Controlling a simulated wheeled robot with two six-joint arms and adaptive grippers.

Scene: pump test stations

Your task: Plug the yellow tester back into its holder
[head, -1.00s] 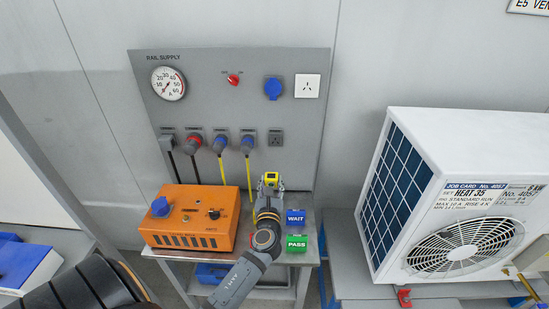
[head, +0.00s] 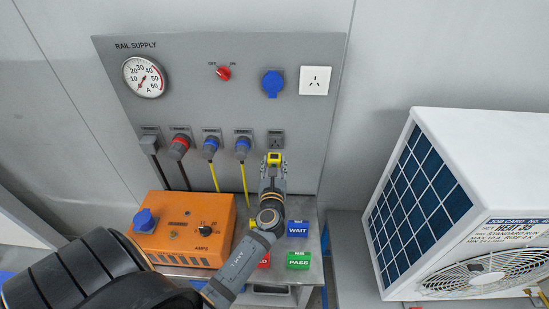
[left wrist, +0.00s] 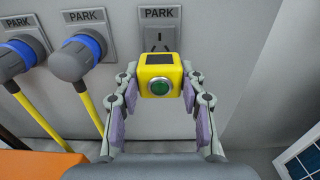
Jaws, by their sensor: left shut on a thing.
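The yellow tester (head: 274,158) is in my left gripper (head: 273,166), which is shut on it. In the left wrist view the tester (left wrist: 158,68) shows a green round button and a dark window, with a finger on each side of it. Its holder is the grey PARK socket (head: 276,139) at the right end of the socket row. In the left wrist view the PARK socket (left wrist: 158,36) is right behind the tester, which covers its lower part. Whether the tester touches the socket cannot be told. My right gripper is not in view.
Below stand an orange box (head: 187,228), a blue WAIT block (head: 298,229) and a green PASS block (head: 298,260). A white outdoor unit (head: 480,150) stands at the right.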

